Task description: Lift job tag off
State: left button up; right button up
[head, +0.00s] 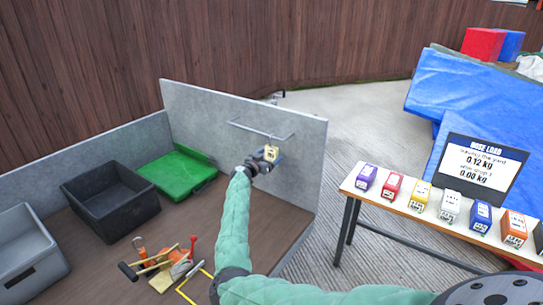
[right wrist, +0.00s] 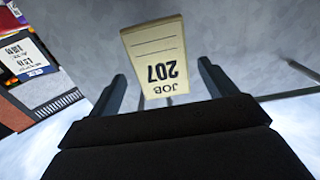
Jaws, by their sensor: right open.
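The job tag (head: 271,153) is a small cream card hanging from a thin metal rail (head: 262,131) on the grey upright panel. In the right wrist view the tag (right wrist: 157,52) is upside down, reading "JOB 207" with ruled lines. My right gripper (head: 267,160) is at the tag, its fingers open. In the right wrist view the tag shows between the two fingers of the gripper (right wrist: 160,72), with space on both sides. The tag's upper fastening is out of the wrist picture. My left gripper is not in view.
A dark crate (head: 107,196), a green tray (head: 178,172), a grey bin (head: 28,258) and several hand tools (head: 163,268) are on the brown bench. A table (head: 365,194) with several coloured boxes and a screen (head: 478,168) stands at right. Blue inflatable material (head: 460,92) lies behind.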

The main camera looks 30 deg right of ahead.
aim_at(271, 155)
jog(key=shift+x, duration=2.4)
jog(key=shift+w, duration=0.15)
jog(key=shift+c, duration=0.2)
jog(key=c, duration=1)
